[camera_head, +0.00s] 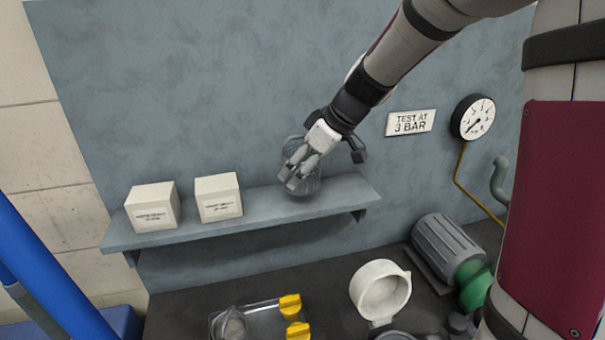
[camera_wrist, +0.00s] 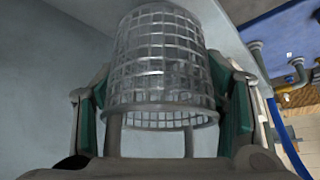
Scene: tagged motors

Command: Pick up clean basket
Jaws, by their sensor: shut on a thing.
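The clean basket (camera_head: 302,186) is a grey wire-mesh cup at the right part of the wall shelf (camera_head: 160,237). In the wrist view the basket (camera_wrist: 160,60) fills the middle, between the two green-padded fingers. My gripper (camera_head: 299,168) reaches down to it from the upper right and is shut on it. The fingers also show in the wrist view (camera_wrist: 163,108), one on each side of the mesh. I cannot tell whether the basket touches the shelf.
Two white boxes (camera_head: 153,207) (camera_head: 219,198) stand on the shelf's left. Below, on the dark bench, are a clear tray (camera_head: 262,318) with yellow handles and another mesh basket (camera_head: 231,324), a white ring-shaped housing (camera_head: 380,288) and a motor (camera_head: 445,245). A gauge (camera_head: 473,117) hangs right.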

